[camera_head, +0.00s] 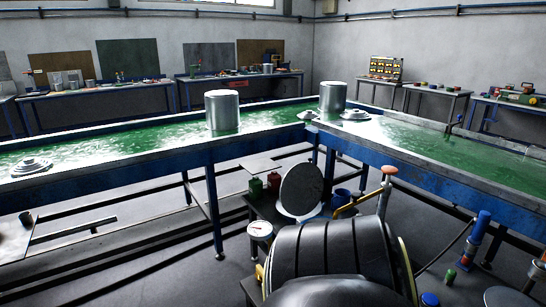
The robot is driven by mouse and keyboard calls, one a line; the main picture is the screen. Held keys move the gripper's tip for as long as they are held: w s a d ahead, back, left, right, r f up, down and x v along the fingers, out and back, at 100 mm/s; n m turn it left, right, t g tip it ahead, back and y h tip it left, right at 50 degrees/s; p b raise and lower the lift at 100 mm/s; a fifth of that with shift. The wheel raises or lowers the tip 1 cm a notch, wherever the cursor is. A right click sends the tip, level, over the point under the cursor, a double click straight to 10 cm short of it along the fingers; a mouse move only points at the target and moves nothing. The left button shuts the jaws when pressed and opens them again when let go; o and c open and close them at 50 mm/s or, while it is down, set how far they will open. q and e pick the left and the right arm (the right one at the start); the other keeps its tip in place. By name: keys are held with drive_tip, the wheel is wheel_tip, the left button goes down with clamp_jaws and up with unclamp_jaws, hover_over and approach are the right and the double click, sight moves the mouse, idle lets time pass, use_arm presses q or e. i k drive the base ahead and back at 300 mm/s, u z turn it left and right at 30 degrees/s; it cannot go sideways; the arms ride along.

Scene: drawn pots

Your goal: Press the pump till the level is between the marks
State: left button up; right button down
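An upright rod with an orange-red knob (388,172) stands right of centre and may be the pump handle; I cannot tell for sure. A yellow bar (356,204) runs beside it. A round white dial gauge (260,230) sits left of the black ribbed body at the bottom centre. A blue-topped cylinder (481,226) stands at the lower right with a dark hose by it. No liquid level or pair of marks can be made out. Neither of my grippers can be made out in this view.
Long blue-framed tables with green tops (105,152) meet behind the centre. Two metal pots (222,112) (333,97) and several flat lids (31,166) stand on them. A round dark disc (301,188) stands near the red and green cans (273,181). Floor shows at the left.

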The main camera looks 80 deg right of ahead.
sight(390, 171)
drive_tip(key=u, duration=0.2)
drive_tip(key=k, duration=2.45)
drive_tip(key=z, duration=1.5)
